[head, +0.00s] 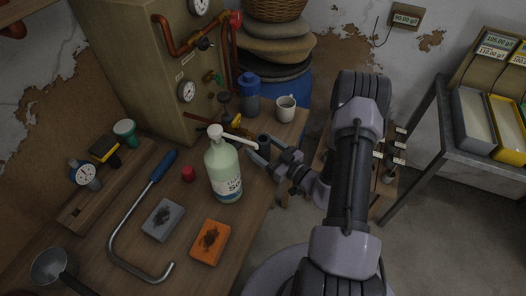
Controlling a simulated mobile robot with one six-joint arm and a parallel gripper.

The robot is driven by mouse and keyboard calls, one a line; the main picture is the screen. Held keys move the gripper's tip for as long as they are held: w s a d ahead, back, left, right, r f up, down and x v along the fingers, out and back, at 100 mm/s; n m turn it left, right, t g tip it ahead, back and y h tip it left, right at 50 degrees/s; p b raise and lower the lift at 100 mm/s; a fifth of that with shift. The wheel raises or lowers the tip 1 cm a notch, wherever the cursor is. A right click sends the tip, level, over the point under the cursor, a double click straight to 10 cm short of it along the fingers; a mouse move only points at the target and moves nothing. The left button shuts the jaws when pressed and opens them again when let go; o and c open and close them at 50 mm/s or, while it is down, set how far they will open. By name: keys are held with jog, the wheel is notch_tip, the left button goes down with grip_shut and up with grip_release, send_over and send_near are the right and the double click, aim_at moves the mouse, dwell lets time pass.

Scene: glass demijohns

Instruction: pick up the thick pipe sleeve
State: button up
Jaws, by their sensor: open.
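I cannot make out the thick pipe sleeve for certain. A small dark rounded piece shows at the tip of my gripper (262,151), and I cannot tell whether it is a finger or the sleeve. My gripper reaches in from the right, low over the right edge of the wooden bench (262,193), just right of the soap bottle. It is open; whether anything stands between its fingers is unclear. The pale green soap bottle (223,172) stands upright, its white pump spout pointing right towards my gripper. The bottle hides part of the bench behind it.
Behind are a blue container (249,92), a mug (286,108) and a tall cabinet with gauges (150,60).

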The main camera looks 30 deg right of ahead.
jog(key=x, duration=0.2)
jog(key=shift+w+a, duration=0.1)
jog(key=shift+w, duration=0.25)
jog(key=c, duration=1.4)
